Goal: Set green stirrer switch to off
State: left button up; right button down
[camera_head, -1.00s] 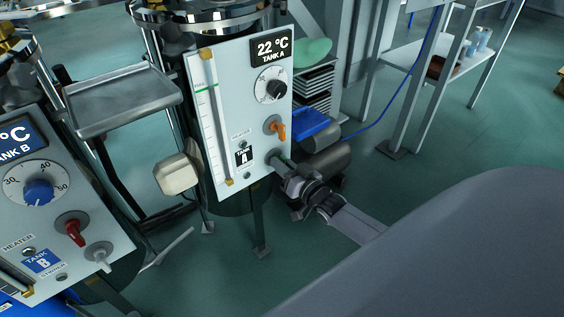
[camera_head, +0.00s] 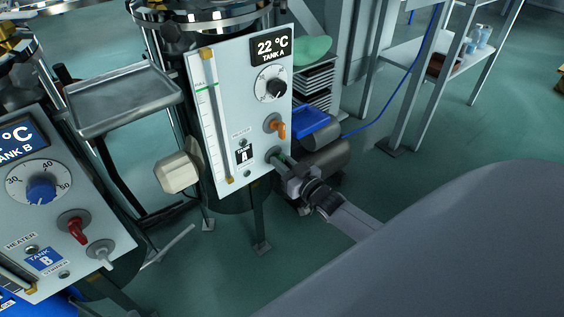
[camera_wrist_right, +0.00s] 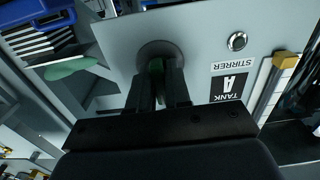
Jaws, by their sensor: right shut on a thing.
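The green stirrer switch (camera_wrist_right: 156,68) sits low on the Tank A panel (camera_head: 226,135), at its lower right corner in the head view. My right gripper (camera_head: 284,164) is at the switch, coming from the lower right. In the right wrist view its two fingers (camera_wrist_right: 159,90) are closed on either side of the green handle. The fingers hide much of the handle, so its exact angle is hard to tell. The round grey switch base (camera_wrist_right: 158,50) shows behind the fingers. My left gripper is not in view.
An orange switch (camera_head: 278,127) and a black dial (camera_head: 276,88) are above on the same panel. The Tank B panel (camera_head: 70,150) with a red switch (camera_head: 74,229) stands at the left. A metal tray (camera_head: 124,98) lies between the tanks. A blue bin (camera_head: 316,122) is behind the gripper.

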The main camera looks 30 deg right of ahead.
jog(key=c, duration=1.2)
grip_release()
jog(key=shift+o, duration=0.2)
jog(key=shift+s, duration=0.1)
